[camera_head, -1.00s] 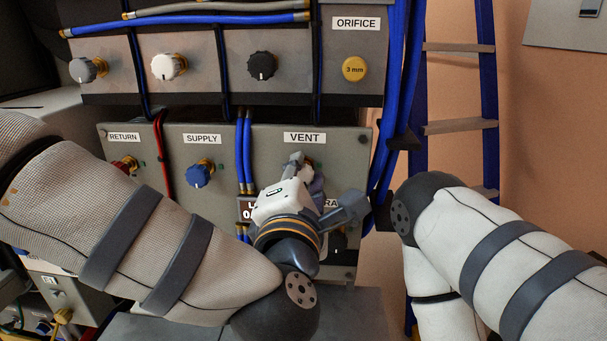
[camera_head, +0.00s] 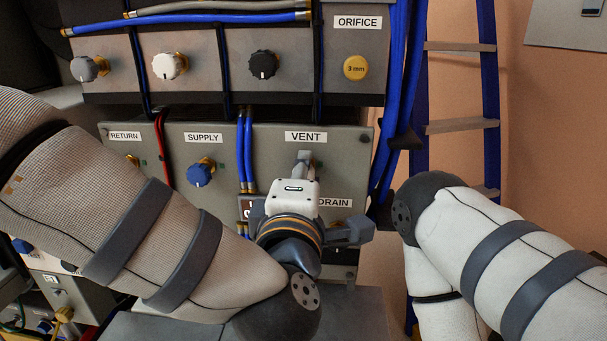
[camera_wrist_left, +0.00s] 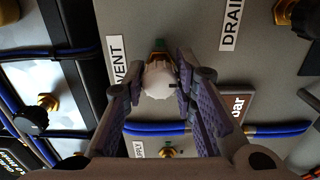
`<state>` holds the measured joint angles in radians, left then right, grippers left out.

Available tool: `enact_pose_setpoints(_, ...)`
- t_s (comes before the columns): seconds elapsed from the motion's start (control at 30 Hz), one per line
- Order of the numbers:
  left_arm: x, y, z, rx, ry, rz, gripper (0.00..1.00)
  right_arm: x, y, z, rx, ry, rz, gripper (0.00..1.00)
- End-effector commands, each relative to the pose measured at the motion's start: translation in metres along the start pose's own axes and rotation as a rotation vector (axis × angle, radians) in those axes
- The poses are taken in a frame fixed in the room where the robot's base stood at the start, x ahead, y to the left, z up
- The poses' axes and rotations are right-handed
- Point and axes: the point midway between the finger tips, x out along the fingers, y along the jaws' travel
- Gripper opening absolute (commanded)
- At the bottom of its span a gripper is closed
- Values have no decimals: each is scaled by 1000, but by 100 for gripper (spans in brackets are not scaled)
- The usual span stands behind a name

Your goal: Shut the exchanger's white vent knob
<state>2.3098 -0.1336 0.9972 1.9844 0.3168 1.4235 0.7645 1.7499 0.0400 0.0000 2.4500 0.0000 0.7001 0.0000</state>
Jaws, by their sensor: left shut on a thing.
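The white vent knob (camera_wrist_left: 158,82) sits on a brass stem below the VENT label (camera_head: 305,137) on the grey panel. In the left wrist view it is between the two purple-padded fingers of my left gripper (camera_wrist_left: 163,80). My left gripper (camera_head: 303,160) is shut on the knob, reaching in to the panel from below in the head view. There the gripper hides the knob. The knob carries a dark mark on its side in the wrist view. My right arm shows at the right, but its gripper is out of the picture.
The blue SUPPLY knob (camera_head: 200,173) is left of the vent. The DRAIN label (camera_head: 334,202) is just right of my gripper. Blue hoses (camera_head: 244,150) run down between supply and vent, and more hang at the panel's right edge. A blue ladder (camera_head: 488,90) stands at the right.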

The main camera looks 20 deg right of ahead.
Motion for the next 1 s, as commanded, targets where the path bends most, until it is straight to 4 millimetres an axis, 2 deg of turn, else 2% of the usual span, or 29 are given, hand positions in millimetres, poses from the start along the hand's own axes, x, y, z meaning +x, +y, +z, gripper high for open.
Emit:
enact_pose_setpoints(0.3,0,0,0,2,1,1,0,0,0,0,0,0,0,40)
enact_pose_setpoints(0.33,0,0,-1,2,2,1,30,0,0,0,0,0,0,40)
enact_pose_setpoints(0.4,0,0,-1,2,2,1,46,0,0,0,0,0,0,40)
enact_pose_setpoints(0.67,0,0,0,1,1,0,46,0,0,0,0,0,0,40)
enact_pose_setpoints(0.77,-7,0,0,1,-1,-2,46,0,0,0,0,0,0,40)
enact_pose_setpoints(0.87,-27,0,0,2,-2,-3,46,0,0,0,0,0,0,40)
enact_pose_setpoints(1.0,-67,-1,1,3,-4,-3,46,0,0,0,0,0,0,40)
